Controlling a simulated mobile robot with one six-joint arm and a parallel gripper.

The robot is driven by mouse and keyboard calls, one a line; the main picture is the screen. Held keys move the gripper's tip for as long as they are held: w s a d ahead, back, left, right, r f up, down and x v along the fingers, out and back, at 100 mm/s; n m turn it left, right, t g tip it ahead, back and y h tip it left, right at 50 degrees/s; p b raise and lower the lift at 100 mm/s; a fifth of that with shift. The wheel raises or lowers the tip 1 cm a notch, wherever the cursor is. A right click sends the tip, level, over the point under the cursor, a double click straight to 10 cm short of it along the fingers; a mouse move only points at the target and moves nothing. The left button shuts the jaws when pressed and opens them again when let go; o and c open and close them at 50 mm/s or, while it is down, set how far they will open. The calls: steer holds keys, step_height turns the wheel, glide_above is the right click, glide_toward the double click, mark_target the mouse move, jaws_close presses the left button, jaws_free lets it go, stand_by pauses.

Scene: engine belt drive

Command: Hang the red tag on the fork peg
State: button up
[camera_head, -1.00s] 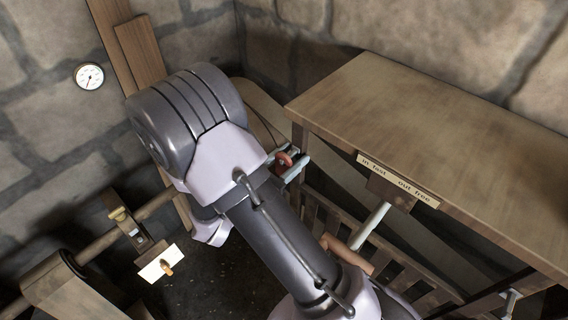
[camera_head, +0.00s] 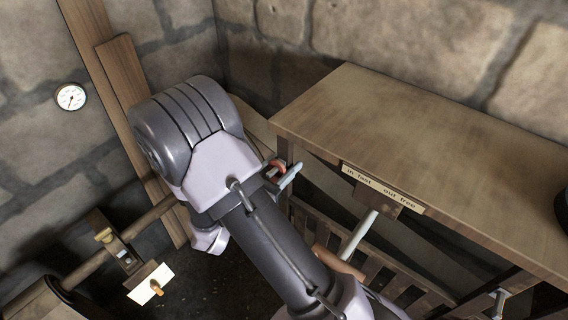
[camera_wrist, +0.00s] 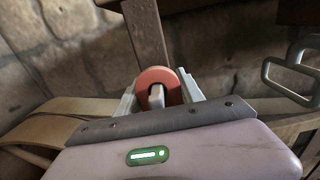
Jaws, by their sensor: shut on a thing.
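The red tag (camera_wrist: 157,80) is a round red disc, upright between the two pale fingers of my gripper (camera_wrist: 159,92) in the wrist view. My gripper is shut on it. In the head view the tag (camera_head: 277,167) shows as a small red patch at my gripper (camera_head: 288,174), close to the left end of the wooden bench; my arm hides part of it. At lower left, a white plate with a small orange peg (camera_head: 156,288) hangs below a wooden and brass fitting (camera_head: 122,255) on a shaft. I cannot tell whether this is the fork peg.
The wooden bench (camera_head: 400,140) fills the right side, with a sign "in fast, out free" (camera_head: 383,189) on its front edge. A pale lever (camera_head: 358,233) and slatted rails lie below.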

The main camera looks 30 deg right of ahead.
steer(key=o, duration=1.4)
steer(key=p+v, duration=0.4)
steer(key=v, duration=1.3)
steer(key=s+d+r+m+g+y, duration=0.5)
steer(key=s+r+m+g+y, duration=0.35)
steer(key=s+m, duration=0.4)
steer(key=a+r+m+t+y, duration=0.7)
steer(key=r+m+t+y, duration=0.1)
steer(key=m, duration=0.6)
steer(key=shift+w+r+y, duration=0.2)
steer(key=shift+r+y, duration=0.3)
steer(key=shift+y, duration=0.75)
